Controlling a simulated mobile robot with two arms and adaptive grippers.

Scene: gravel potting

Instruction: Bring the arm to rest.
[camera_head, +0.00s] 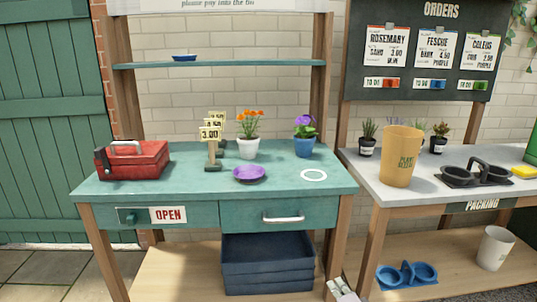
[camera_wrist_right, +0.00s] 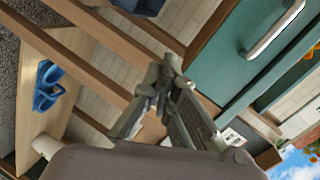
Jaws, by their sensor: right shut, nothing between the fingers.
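My right gripper (camera_head: 342,290) shows only in part at the bottom edge of the head view, in front of the gap between the teal table and the packing table. In the right wrist view the right gripper (camera_wrist_right: 168,78) is shut with nothing between its fingers. It hangs low, apart from the tables and the things on them. My left gripper is not in view.
The packing table (camera_head: 362,172) bears a tan bucket (camera_head: 401,156) and a dark carrier (camera_head: 476,174). Navy crates (camera_head: 267,265) stand below.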

